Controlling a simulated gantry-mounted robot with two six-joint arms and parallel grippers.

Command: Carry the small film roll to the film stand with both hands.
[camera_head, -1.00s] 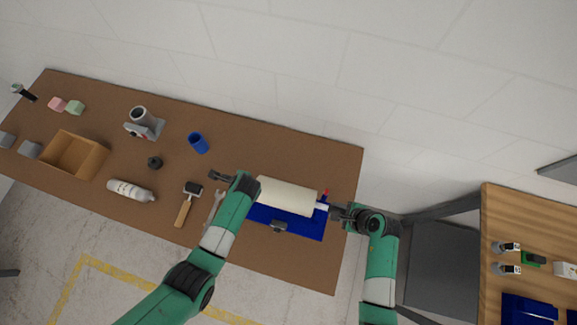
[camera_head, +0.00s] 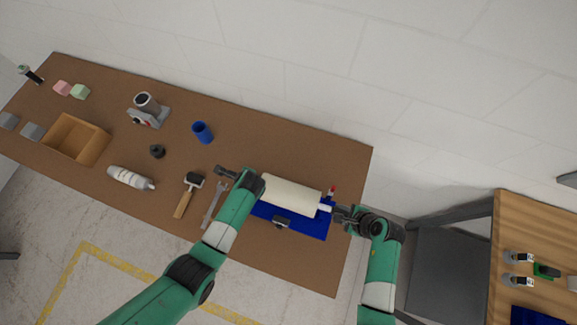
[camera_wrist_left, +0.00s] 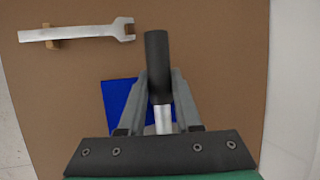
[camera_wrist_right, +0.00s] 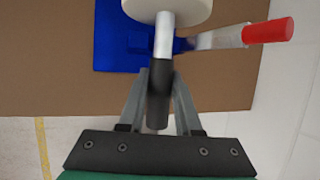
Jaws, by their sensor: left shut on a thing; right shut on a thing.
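My left gripper (camera_wrist_left: 158,78) is shut on the black grip (camera_wrist_left: 157,55) of one axle end. My right gripper (camera_head: 337,211) is shut on the other axle end. The right wrist view shows its dark grip (camera_wrist_right: 158,100), the metal rod and the roll's pale end (camera_wrist_right: 166,8). I cannot tell which thing is the film stand.
A blue cup (camera_head: 202,132) and a grey device (camera_head: 148,110) stand farther left. The table between them has bare patches.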

